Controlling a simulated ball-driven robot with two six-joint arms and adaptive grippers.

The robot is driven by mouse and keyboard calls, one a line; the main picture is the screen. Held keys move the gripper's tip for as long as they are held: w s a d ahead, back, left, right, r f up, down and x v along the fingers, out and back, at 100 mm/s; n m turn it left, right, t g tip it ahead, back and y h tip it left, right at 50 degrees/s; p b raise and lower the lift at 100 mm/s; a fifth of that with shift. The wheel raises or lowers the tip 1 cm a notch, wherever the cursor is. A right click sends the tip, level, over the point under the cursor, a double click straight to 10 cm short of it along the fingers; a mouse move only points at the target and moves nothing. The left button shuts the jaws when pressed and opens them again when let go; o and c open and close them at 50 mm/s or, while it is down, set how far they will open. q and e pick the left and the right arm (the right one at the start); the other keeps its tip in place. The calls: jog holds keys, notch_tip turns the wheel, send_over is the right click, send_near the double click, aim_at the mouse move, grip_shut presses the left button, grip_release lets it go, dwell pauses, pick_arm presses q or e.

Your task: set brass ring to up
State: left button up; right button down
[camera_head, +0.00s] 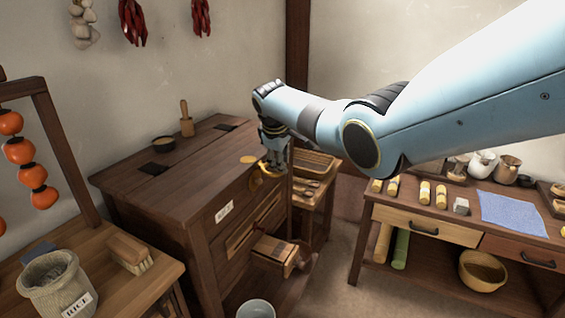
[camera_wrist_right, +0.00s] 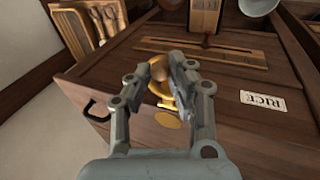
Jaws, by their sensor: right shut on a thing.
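In the head view my right gripper (camera_head: 275,166) reaches down in front of the cabinet's right end. The fingers hide part of the ring, and I cannot tell its exact angle. My left gripper is not in view.
A side table (camera_head: 425,215) with jars is at the right.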

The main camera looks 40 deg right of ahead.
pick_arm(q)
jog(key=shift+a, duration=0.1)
pick_arm(e)
jog(key=shift+w+a+r, duration=0.1)
jog(key=shift+w+r, duration=0.15)
jog(key=shift+r, duration=0.25)
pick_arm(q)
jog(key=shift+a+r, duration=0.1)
pick_arm(e)
jog(key=shift+w+r, duration=0.15)
jog(key=shift+r, duration=0.05)
jog(key=shift+a, duration=0.1)
dwell(0.6)
jog(key=c, duration=1.5)
grip_release()
jog(key=shift+w+a, duration=0.1)
jog(key=shift+f, duration=0.1)
jog(key=shift+s+r, duration=0.25)
jog(key=shift+r, duration=0.05)
jog(key=v, duration=1.1)
jog(key=shift+w+a, duration=0.1)
jog(key=shift+a, duration=0.1)
